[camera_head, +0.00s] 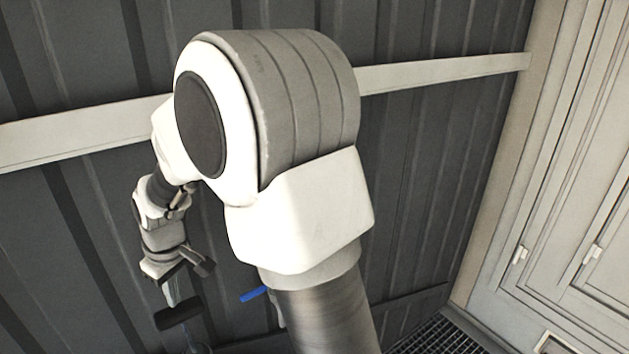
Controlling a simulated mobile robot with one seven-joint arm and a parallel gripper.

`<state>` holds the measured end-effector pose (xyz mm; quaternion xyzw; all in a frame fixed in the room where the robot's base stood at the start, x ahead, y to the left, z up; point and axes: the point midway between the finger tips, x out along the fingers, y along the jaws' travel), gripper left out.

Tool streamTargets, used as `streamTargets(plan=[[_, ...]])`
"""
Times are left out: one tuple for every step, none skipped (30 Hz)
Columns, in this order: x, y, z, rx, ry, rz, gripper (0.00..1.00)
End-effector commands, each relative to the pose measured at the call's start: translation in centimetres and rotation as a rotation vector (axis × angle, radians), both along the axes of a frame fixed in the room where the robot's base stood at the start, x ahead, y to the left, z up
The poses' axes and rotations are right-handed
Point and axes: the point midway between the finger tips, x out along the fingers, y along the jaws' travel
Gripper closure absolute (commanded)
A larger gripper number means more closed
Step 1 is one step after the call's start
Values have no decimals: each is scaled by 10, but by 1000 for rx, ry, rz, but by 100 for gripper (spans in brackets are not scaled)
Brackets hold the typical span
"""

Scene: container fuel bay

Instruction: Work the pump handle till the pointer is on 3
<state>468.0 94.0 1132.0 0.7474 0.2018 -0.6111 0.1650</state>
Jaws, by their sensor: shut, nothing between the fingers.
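My gripper (172,298) is at the lower left, pointing down, with its fingers shut and nothing visible held. A dark bar (178,318), which looks like the pump handle, lies right at the fingertips. I cannot tell whether they touch it. Below the bar, a dark part (196,343) shows at the bottom edge; the rest of it is out of view. No dial, pointer or figure 3 can be made out.
A small blue lever (254,294) sticks out left of my arm, which hides what it is fixed to. A dark ribbed wall (420,150) with a pale rail (440,72) stands behind. Pale cabinet doors (570,190) are at right, above a dark floor grating (440,335).

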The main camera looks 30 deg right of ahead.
Motion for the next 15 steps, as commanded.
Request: streamTargets(plan=[[0,0,0,0,0,0,100],[0,0,0,0,0,0,100],[0,0,0,0,0,0,100],[0,0,0,0,0,0,100],[0,0,0,0,0,0,100],[0,0,0,0,0,0,100],[0,0,0,0,0,0,100],[0,0,0,0,0,0,100],[0,0,0,0,0,0,100],[0,0,0,0,0,0,100],[0,0,0,0,0,0,100],[0,0,0,0,0,0,100],[0,0,-1,0,0,0,100],[0,0,-2,0,0,0,100],[0,0,-3,0,0,0,100]])
